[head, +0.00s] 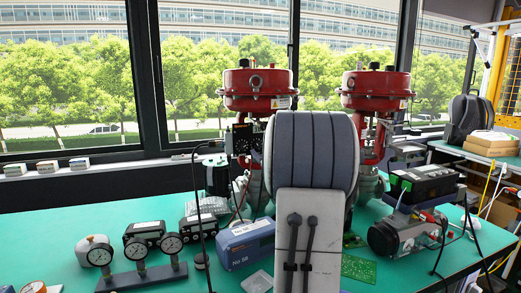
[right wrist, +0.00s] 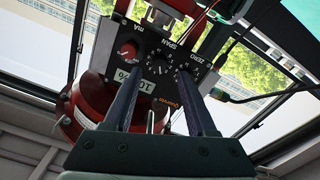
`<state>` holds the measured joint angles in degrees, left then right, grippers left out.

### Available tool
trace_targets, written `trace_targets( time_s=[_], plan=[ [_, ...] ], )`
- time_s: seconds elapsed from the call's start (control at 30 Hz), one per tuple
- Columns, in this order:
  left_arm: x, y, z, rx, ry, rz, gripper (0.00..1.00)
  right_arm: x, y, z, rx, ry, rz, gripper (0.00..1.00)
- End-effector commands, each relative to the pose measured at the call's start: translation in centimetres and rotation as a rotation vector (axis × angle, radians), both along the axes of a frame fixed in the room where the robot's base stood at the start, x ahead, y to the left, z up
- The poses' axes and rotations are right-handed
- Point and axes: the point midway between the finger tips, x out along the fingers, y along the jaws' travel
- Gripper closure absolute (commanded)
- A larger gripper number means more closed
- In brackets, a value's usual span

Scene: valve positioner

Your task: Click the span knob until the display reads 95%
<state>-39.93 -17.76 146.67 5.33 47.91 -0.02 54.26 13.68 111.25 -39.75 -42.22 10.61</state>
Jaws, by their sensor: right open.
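The black positioner panel (right wrist: 150,38) appears upside down in the right wrist view. It carries a red mA knob (right wrist: 128,50), a span dial (right wrist: 160,66) and a zero dial (right wrist: 187,74). The white display (right wrist: 146,86) starts with "10" and ends in "%"; a finger hides its middle, so I cannot tell the full reading. My right gripper (right wrist: 158,80) is open, its fingers pointing at the panel on either side of the span dial. I cannot tell whether they touch it. In the head view the positioner (head: 240,139) sits on the left red valve (head: 257,88). My left gripper is out of view.
My right arm blocks the middle of the head view. A second red valve (head: 376,88) stands to the right. A blue device (head: 245,243), a gauge stand (head: 142,276) and a motor-like unit (head: 397,236) stand on the green table (head: 60,215). A cable hangs near the positioner.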

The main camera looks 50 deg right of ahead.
Motion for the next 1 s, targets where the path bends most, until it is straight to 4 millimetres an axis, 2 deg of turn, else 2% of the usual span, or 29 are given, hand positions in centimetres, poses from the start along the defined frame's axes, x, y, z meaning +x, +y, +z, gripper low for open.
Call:
trace_targets(
  time_s=[0.03, 0.2, 0.4, 1.0],
  plan=[
    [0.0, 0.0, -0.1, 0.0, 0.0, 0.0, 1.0, -1.1, 0.5, 0.1, 0.0, 0.0, -0.004, 0.43],
    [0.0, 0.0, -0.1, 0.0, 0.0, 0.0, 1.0, -4.1, 2.1, 0.1, -0.001, -0.001, -0.004, 0.43],
    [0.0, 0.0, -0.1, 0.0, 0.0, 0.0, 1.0, -6.1, 3.3, 0.0, -0.001, -0.001, -0.003, 0.43],
    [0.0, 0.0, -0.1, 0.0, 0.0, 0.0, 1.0, -6.5, 3.5, 0.0, 0.0, 0.001, -0.001, 0.43]
  ],
)
